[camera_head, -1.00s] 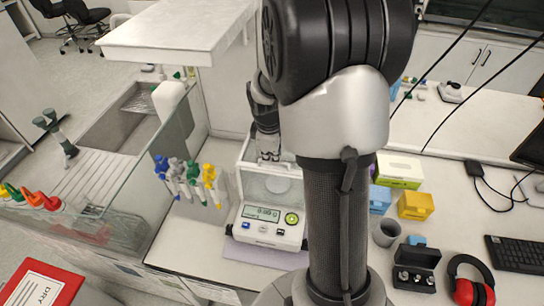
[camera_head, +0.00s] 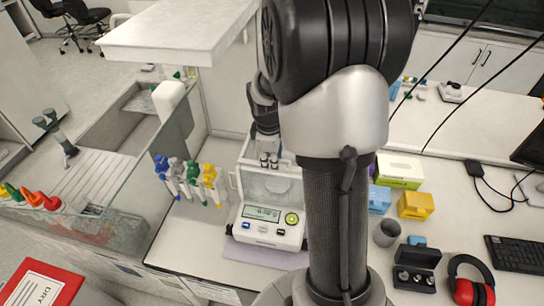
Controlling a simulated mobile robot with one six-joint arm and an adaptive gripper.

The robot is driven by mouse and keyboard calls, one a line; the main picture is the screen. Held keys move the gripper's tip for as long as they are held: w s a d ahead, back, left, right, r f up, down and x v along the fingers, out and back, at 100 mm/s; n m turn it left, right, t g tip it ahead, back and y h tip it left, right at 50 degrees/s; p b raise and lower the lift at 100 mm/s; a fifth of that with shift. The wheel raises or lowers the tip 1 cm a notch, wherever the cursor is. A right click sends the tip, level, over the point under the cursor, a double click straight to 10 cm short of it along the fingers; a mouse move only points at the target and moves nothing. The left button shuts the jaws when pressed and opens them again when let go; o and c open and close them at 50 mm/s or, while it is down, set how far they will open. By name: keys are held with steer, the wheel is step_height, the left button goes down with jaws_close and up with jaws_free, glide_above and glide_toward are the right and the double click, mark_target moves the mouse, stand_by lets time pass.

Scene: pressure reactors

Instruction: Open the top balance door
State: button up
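The white balance (camera_head: 268,231) stands on the bench left of my arm, with a display and buttons on its front and a clear draft shield (camera_head: 266,186) behind them. A round pan shows inside the shield. My gripper (camera_head: 269,161) points down at the rear top edge of the shield, at or very near the top door's frame. Its two fingertips look close together. I cannot tell whether they grip or touch the door.
Several coloured pipettes (camera_head: 190,179) stand close left of the balance, beside a glass panel (camera_head: 150,150). Right of my arm are a yellow box (camera_head: 415,205), a grey cup (camera_head: 386,233) and red headphones (camera_head: 470,280). A white shelf (camera_head: 180,32) overhangs at upper left.

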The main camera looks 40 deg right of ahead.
steer(key=shift+s+f, duration=0.1)
steer(key=shift+a+r+p, duration=0.1)
steer(key=shift+r+p, duration=0.65)
steer(key=shift+r, duration=0.2)
step_height(320, 180, up, 18)
steer(key=s+a+p, duration=0.2)
steer(key=p, duration=1.1)
steer(key=shift+s+a, duration=0.15)
steer(key=shift+a, duration=0.2)
step_height(320, 180, up, 12)
steer(key=s+a, duration=0.1)
steer(key=shift+s+a+f, duration=0.15)
steer(key=shift+s+a, duration=0.15)
steer(key=shift+a, duration=0.1)
